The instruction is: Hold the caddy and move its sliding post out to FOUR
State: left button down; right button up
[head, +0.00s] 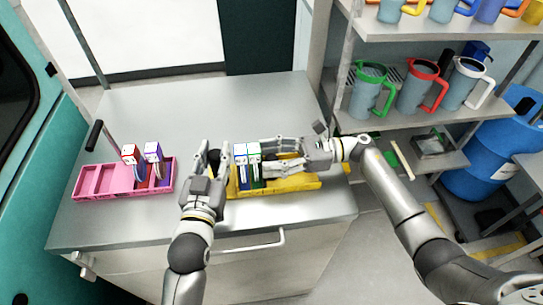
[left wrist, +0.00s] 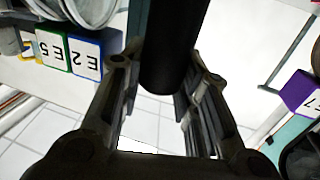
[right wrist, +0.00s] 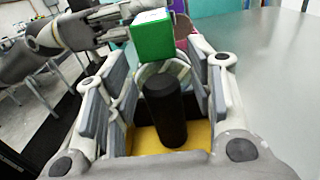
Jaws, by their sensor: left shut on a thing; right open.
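The yellow caddy (head: 308,185) lies on the steel worktop, holding a blue-edged module (head: 241,170) and a green-edged module (head: 255,172). My left gripper (head: 213,152) is shut on the black upright handle (left wrist: 172,62) at the caddy's left end. My right gripper (head: 283,157) is open over the right part of the caddy. In the right wrist view (right wrist: 165,105) a black post (right wrist: 165,112) stands on the yellow floor between its spread fingers. The green-edged module (right wrist: 152,38) is just beyond. The post is hidden in the head view, and no position marks are readable.
A pink caddy (head: 112,191) with its own black handle (head: 94,134), a red module (head: 131,153) and a purple module (head: 153,152) lies to the left. Shelves of mugs (head: 420,84) stand at the right. The worktop (head: 215,110) behind the caddies is clear.

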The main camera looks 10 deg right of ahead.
pick_arm(q)
jog(key=shift+f, duration=0.15)
pick_arm(e)
grip_shut()
jog(key=d, duration=0.4)
jog(key=shift+d, duration=0.6)
grip_release()
